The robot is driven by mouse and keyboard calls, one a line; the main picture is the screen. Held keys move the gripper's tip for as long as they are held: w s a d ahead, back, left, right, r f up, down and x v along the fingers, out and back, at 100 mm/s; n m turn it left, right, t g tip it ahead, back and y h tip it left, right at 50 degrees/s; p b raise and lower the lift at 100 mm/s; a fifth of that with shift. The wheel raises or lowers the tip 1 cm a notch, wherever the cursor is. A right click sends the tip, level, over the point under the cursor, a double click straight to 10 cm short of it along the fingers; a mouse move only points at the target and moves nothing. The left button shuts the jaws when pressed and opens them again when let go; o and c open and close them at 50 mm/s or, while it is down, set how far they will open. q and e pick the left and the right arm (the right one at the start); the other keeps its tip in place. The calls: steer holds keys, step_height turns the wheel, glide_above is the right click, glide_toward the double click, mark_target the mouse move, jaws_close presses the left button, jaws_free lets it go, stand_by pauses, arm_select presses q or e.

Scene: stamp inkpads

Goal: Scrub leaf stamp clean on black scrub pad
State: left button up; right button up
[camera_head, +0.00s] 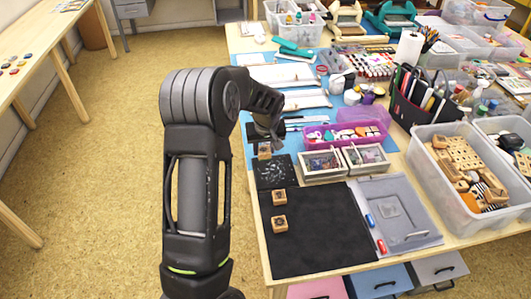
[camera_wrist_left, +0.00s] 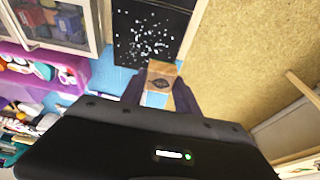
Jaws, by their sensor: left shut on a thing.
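My left gripper (camera_wrist_left: 160,88) is shut on a wooden stamp (camera_wrist_left: 161,75) with a dark leaf-like mark on its face. In the head view this stamp (camera_head: 264,152) is held at the far edge of the black scrub pad (camera_head: 272,181), which has pale specks on it. In the wrist view the scrub pad (camera_wrist_left: 130,20) lies just beyond the stamp. I cannot tell whether the stamp touches the pad. Two more wooden stamps, one (camera_head: 279,198) above the other (camera_head: 279,224) in the picture, sit on a black mat (camera_head: 325,240). My right gripper is out of view.
Two glass-topped boxes (camera_head: 322,164) stand right of the scrub pad, with a purple tray (camera_head: 312,133) behind them. A grey case (camera_head: 405,195) lies right of the mat. A clear bin of stamps (camera_head: 440,150) stands farther right. Most of the mat is bare.

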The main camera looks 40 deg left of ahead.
arm_select(q)
steer(key=shift+w+d+f, duration=0.1)
steer(key=shift+w, duration=0.15)
steer(key=shift+s, duration=0.1)
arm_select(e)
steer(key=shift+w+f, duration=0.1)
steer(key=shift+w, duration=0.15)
